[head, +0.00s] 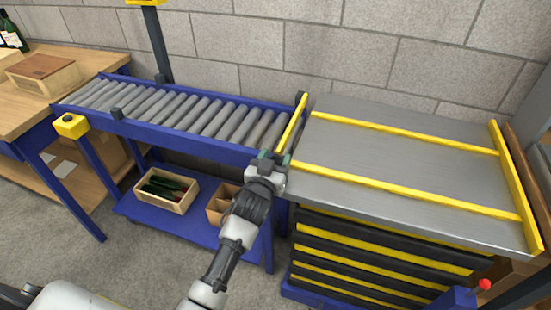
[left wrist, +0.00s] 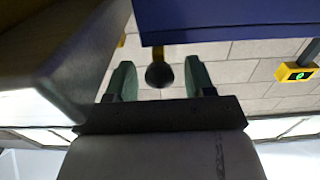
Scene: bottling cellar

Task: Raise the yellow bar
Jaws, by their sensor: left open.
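The yellow bar (head: 291,124) lies across the right end of the roller conveyor (head: 190,112), beside the grey table. My left gripper (head: 270,159) is just below the near end of the bar, at the conveyor's front corner. In the left wrist view, my open left gripper (left wrist: 159,72) has a finger on each side of a dark round knob (left wrist: 159,75). I cannot tell whether the fingers touch it. My right gripper is not in view.
The grey table (head: 405,160) with yellow strips stands close on the right, above a black and yellow bellows (head: 380,257). A blue post with a red knob (head: 484,285) is at the lower right. A crate of bottles (head: 167,190) sits on the shelf below the conveyor.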

